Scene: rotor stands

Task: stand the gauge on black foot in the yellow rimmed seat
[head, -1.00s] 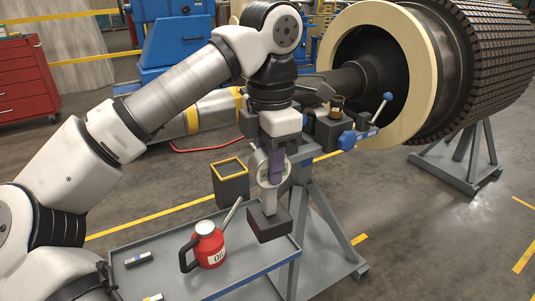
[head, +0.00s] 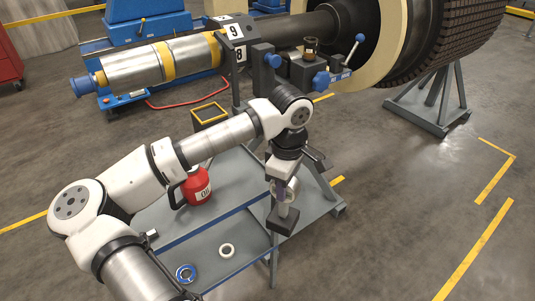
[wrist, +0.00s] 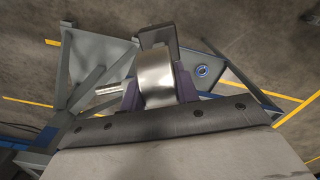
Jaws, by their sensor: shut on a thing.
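The gauge on black foot has a round silver body (head: 292,190) and a dark block foot (head: 282,221). My gripper (head: 279,187) is shut on the gauge and holds it, foot down, in the air over the right end of the grey cart. In the wrist view the silver gauge body (wrist: 156,78) sits between purple fingers, with the dark foot (wrist: 157,37) beyond it. The yellow rimmed seat (head: 210,114) is a dark box with a yellow rim, behind my forearm in the head view. My arm hides its lower part. The seat is left of and behind the gauge.
A red oil can (head: 196,187) stands on the grey cart (head: 222,218). A white ring (head: 227,251) and a blue ring (head: 186,273) lie towards the front. A grey stand with a blue-knobbed clamp (head: 322,82) and the large rotor (head: 455,45) are behind.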

